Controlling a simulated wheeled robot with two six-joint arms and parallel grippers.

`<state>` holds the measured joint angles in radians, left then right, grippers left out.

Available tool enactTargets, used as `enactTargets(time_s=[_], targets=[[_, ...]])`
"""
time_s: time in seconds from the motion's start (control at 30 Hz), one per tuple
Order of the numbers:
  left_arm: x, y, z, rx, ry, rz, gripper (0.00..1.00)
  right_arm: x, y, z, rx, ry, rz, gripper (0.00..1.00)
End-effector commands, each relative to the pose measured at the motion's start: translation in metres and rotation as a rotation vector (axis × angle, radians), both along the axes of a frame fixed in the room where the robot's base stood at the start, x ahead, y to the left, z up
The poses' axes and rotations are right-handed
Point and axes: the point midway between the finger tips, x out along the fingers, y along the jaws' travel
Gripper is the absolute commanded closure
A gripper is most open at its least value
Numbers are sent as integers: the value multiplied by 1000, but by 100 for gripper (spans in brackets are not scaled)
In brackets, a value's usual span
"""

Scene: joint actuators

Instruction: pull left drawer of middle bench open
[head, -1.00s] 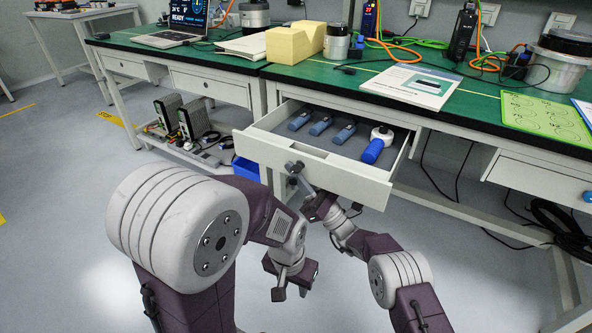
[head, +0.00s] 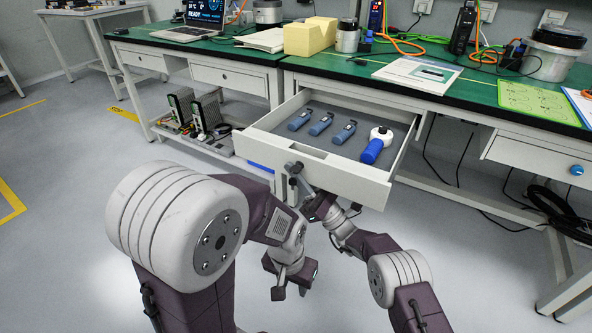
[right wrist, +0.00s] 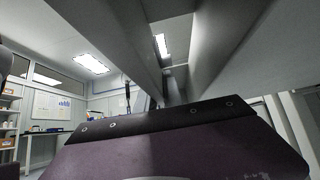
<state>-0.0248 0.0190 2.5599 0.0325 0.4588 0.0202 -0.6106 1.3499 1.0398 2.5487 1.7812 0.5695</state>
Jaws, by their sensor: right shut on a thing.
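The left drawer (head: 345,178) of the middle bench (head: 300,64) is pulled well out in the head view, its inside showing. It holds several blue-grey devices (head: 344,134) in a row and a white-and-blue tool (head: 372,150) at its right. My right gripper (head: 296,172) is shut at the middle of the drawer front, on the handle, which it largely hides. My left gripper (head: 289,290) hangs lower, apart from the drawer, empty, with a gap between its fingers. The right wrist view shows mostly pale panels close by and my own purple arm part.
Yellow blocks (head: 308,37), a booklet (head: 418,75) and a green sheet (head: 538,101) lie on the benchtop. Devices stand on a low shelf (head: 205,140) at the left. Dark cables lie under the bench at the right. The floor at the left is clear.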

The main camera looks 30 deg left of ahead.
Motion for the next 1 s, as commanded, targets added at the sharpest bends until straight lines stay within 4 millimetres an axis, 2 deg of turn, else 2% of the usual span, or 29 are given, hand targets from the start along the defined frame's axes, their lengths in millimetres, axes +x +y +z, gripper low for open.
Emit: enactTargets(time_s=[0.13,0.17,0.2,0.23,0.5,0.6,0.8,1.0], targets=[[0,0,0,0,0,0,64,0,0,0,1,-1,1,100],[0,0,0,0,0,0,64,0,0,0,2,0,0,81],[0,0,0,0,0,0,64,0,0,0,1,0,0,70],[0,0,0,0,0,0,64,0,0,0,1,0,0,67],[0,0,0,0,0,0,64,0,-1,0,1,0,0,67],[0,0,8,0,0,0,64,0,-7,-4,-1,1,-1,67],[0,0,32,0,0,0,64,-2,-38,-34,-2,5,-4,67],[0,0,40,0,0,0,64,-4,-60,-59,-1,1,-1,67]])
